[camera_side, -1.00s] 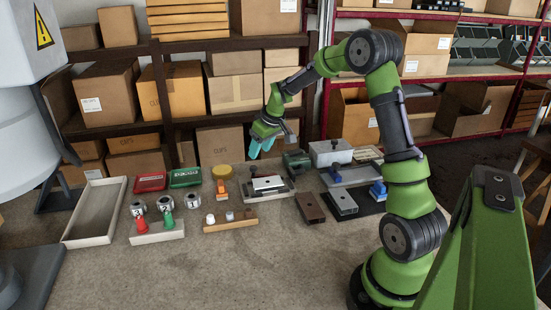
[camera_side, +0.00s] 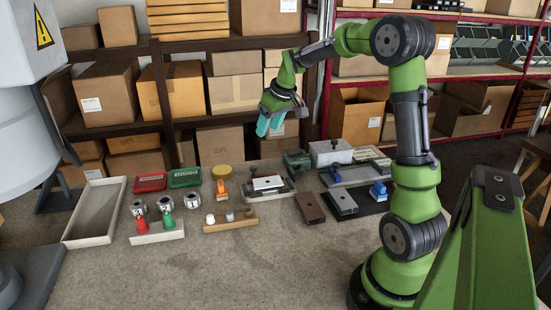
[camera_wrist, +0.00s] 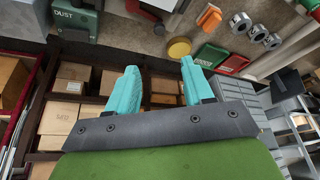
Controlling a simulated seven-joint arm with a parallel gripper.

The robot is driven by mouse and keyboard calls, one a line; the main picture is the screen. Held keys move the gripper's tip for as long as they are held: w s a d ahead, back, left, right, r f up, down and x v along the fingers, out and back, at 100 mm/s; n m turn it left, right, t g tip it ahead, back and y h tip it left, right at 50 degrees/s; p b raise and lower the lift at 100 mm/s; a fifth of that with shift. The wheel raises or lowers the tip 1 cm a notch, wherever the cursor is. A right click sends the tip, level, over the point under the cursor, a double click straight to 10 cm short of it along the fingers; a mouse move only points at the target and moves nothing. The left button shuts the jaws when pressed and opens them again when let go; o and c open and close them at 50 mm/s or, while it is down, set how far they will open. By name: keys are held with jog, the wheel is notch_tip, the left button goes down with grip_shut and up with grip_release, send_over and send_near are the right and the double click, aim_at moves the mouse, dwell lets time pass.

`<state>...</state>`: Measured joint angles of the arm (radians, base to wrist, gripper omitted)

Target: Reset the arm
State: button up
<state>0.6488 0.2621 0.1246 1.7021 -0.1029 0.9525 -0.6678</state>
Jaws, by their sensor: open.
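My gripper (camera_side: 269,124) has teal fingers and hangs in the air above the far part of the table, clear of everything on it. In the wrist view the two fingers of my gripper (camera_wrist: 160,80) stand apart with nothing between them. My green arm (camera_side: 417,180) is raised and bent, reaching left from its base at the right of the table.
Below and around lie a fixture plate with a metal block (camera_side: 267,184), a green box (camera_side: 297,162), red bin (camera_side: 150,182), green bin (camera_side: 185,177), brown block (camera_side: 310,207) and empty tray (camera_side: 94,212). Shelves with cardboard boxes (camera_side: 219,145) stand behind. The front table is clear.

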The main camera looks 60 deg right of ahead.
jog(key=s+a+r+t+y, duration=0.1)
jog(key=s+a+r, duration=0.1)
jog(key=s+a, duration=0.7)
jog(key=s+a+r+m+t+y, duration=0.1)
jog(key=s+a+r, duration=0.1)
jog(key=s+a, duration=0.7)
jog(key=a, duration=0.7)
jog(key=shift+s+a+r+m+t+y, duration=0.2)
jog(key=shift+s+m+t+y, duration=0.1)
jog(key=shift+y, duration=0.1)
